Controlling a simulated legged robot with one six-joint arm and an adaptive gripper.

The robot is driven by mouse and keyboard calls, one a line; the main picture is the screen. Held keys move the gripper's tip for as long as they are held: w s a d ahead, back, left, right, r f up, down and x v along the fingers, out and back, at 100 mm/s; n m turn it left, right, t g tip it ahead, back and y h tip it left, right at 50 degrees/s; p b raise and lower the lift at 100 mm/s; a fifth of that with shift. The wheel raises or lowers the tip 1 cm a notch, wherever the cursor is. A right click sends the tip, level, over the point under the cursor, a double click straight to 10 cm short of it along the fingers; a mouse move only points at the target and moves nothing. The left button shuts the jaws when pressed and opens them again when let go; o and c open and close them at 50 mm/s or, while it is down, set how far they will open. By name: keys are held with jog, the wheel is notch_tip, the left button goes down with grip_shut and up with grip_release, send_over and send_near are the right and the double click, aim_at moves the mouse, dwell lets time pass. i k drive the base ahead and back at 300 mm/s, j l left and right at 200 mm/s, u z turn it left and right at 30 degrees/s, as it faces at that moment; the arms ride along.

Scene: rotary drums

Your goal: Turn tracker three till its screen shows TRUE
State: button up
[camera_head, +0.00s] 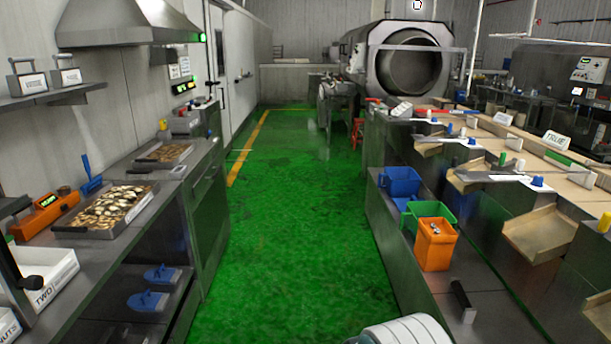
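I cannot tell which thing is tracker three. An orange handheld device (42,214) with a small lit green screen lies on the left counter; its text is too small to read. A dark wall panel (185,87) with small lit green readouts is further back on the left. A white sign (557,141) on the right bench appears to read TRUE; it is a sign, not a screen. My gripper is not in view. A white rounded part at the bottom edge looks like part of my own body.
The green floor aisle (295,230) is clear between the left counter (190,205) and right benches. A large steel drum (412,65) stands at the far end. Blue, green and orange bins (436,245) sit on the low right shelf. A tray (105,210) holds pale pieces.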

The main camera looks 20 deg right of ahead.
aim_at(537, 181)
jog(key=i+z, duration=0.4)
jog(key=i, duration=0.3)
jog(key=i+j+z, duration=0.1)
jog(key=i+z, duration=0.3)
jog(key=i, duration=0.3)
jog(key=i+z, duration=0.3)
jog(key=z, duration=0.2)
jog(key=i+j+z, duration=0.2)
jog(key=z, duration=0.3)
jog(key=i+j+z, duration=0.3)
jog(key=z, duration=0.2)
jog(key=i+j+z, duration=0.4)
jog(key=z, duration=0.2)
